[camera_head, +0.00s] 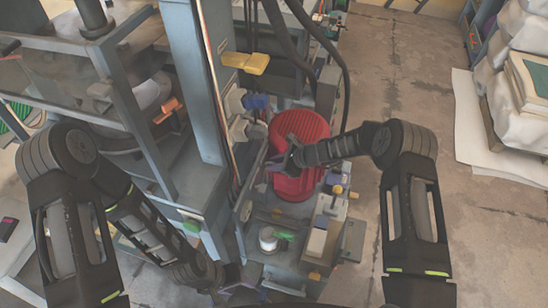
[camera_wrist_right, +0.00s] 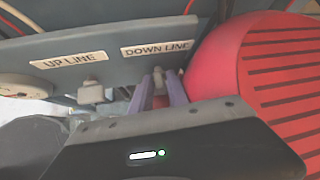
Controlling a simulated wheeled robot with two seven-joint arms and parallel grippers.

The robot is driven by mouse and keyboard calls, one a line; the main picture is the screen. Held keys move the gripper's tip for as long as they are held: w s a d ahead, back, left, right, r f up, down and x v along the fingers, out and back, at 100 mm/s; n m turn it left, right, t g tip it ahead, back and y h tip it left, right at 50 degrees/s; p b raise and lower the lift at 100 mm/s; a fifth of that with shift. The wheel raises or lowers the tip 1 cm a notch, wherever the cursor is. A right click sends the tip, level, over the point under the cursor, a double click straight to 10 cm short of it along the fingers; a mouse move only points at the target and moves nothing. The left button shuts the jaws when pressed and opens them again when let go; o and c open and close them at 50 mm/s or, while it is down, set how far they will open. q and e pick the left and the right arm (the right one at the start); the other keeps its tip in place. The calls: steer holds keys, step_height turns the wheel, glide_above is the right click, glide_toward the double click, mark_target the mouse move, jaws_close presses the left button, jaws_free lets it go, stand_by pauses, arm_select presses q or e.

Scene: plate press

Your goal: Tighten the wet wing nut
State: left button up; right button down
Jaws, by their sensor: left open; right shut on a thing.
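My right gripper (camera_head: 276,164) reaches in from the right, in front of the red ribbed motor (camera_head: 299,138). In the right wrist view its two purple fingers (camera_wrist_right: 160,98) are shut on a small fitting (camera_wrist_right: 158,78) below the DOWN LINE label (camera_wrist_right: 155,48). Most of that fitting is hidden between the fingers. A similar grey fitting (camera_wrist_right: 92,92) sits to the left, below the UP LINE label (camera_wrist_right: 69,60). I cannot tell from its surface which one is wet. My left gripper (camera_head: 248,274) is open, low in the head view, with its fingertips partly hidden.
The red motor also fills the right of the wrist view (camera_wrist_right: 255,75), close beside the fingers. A blue-grey press column (camera_head: 195,85) stands left. Floor on the right (camera_head: 420,80) is clear.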

steer(key=shift+w+r, duration=0.15)
steer(key=c, duration=1.5)
jaws_free()
